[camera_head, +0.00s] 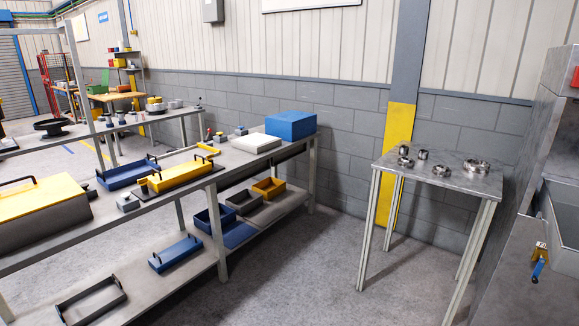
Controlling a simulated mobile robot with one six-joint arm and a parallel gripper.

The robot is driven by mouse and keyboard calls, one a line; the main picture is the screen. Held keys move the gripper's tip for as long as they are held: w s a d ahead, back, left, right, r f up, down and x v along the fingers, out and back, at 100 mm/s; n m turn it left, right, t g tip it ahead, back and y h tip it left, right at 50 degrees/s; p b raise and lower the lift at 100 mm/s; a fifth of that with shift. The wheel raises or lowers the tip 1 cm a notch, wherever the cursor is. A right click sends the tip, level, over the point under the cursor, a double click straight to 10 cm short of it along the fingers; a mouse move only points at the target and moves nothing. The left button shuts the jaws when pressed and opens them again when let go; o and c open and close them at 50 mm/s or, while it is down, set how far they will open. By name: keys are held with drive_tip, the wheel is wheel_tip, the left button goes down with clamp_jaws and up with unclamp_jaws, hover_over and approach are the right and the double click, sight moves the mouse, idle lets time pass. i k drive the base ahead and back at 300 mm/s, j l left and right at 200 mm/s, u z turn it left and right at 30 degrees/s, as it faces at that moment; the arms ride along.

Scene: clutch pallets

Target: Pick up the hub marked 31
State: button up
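Several small shiny metal parts stand on a grey metal table at the right. On its left side are a ring-like part (405,162), an upright cylinder (423,154) and another small part (403,150). On its right side are a flanged part (472,166) and one more (484,166) close to it or touching it. These may be hubs, but they are too small to tell, and no mark 31 can be read on any. My gripper is not in view.
The metal table (440,172) stands near the wall by a yellow-based column (400,150). A long two-level workbench (220,168) holds blue and yellow boxes at the left. A grey cabinet (520,260) closes the right side. Floor (290,265) between bench and table is clear.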

sight(440, 170)
drive_tip(key=i+j+z, duration=0.1)
drive_tip(key=i+z, duration=0.15)
drive_tip(key=i, duration=0.4)
drive_tip(key=i+j+z, duration=0.25)
drive_tip(key=i, duration=0.35)
drive_tip(key=i+j+z, duration=0.25)
drive_tip(key=i, duration=0.35)
drive_tip(key=i+j+z, duration=0.25)
drive_tip(key=i+j, duration=0.3)
drive_tip(key=i+j+z, duration=0.55)
drive_tip(key=j+z, duration=0.25)
drive_tip(key=i+j+z, duration=0.2)
drive_tip(key=j+z, duration=0.2)
drive_tip(key=i+j+z, duration=0.1)
drive_tip(key=j+z, duration=0.25)
drive_tip(key=j, duration=0.15)
drive_tip(key=j+z, duration=0.4)
drive_tip(key=j, duration=0.15)
drive_tip(key=j+z, duration=0.4)
drive_tip(key=j, duration=0.15)
